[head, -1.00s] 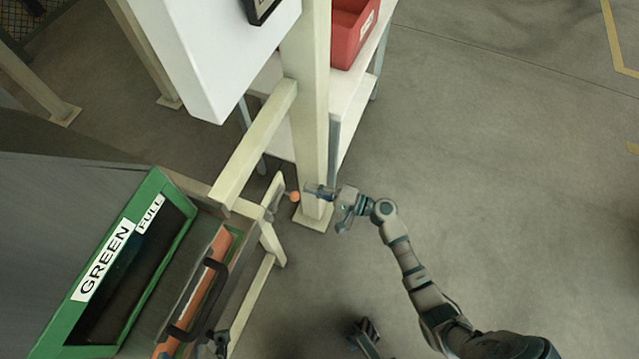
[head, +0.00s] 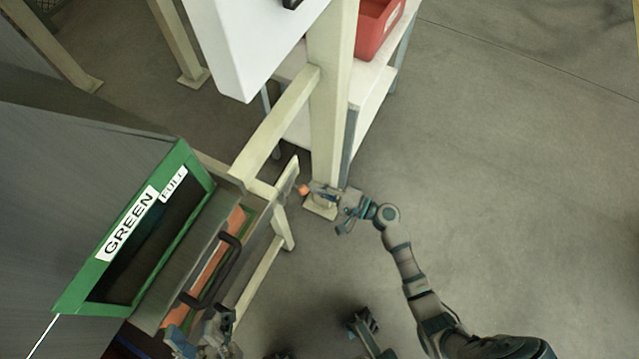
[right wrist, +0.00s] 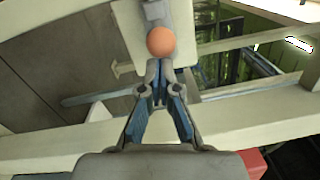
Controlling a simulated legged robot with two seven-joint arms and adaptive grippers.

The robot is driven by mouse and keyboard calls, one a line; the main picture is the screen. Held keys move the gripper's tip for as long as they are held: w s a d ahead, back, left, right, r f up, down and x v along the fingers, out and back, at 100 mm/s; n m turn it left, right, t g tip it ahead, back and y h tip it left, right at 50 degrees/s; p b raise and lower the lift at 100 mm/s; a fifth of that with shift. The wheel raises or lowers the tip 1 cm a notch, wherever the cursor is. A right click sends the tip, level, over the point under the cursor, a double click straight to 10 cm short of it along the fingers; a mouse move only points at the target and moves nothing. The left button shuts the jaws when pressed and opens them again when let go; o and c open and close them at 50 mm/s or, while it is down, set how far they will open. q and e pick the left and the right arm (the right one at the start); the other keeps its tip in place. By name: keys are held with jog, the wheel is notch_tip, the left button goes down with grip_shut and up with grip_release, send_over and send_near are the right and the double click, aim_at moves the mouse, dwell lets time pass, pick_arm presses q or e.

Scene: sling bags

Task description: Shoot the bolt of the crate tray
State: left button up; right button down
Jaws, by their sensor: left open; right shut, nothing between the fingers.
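The crate tray (head: 258,254) sticks out below a green-framed opening labelled GREEN and FULL, with a black handle (head: 228,262) on its front. The bolt's orange round knob (head: 304,190) is at the tray's far right end; it also shows in the right wrist view (right wrist: 161,41). My right gripper (head: 314,189) is shut and empty, its fingertips (right wrist: 159,68) right at the knob. I cannot tell whether they touch it. My left gripper (head: 208,332) is open at the bottom, by the near end of the handle. The bolt's rod is mostly hidden.
A cream upright post (head: 332,95) stands just behind my right gripper, with a crossbar (head: 278,122) running to the tray's frame. A white panel (head: 255,40) hangs above. A red bin (head: 376,25) sits on a shelf behind. The floor at right is clear.

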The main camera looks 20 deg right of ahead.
jog(key=v, duration=1.2)
jog(key=shift+f, duration=0.1)
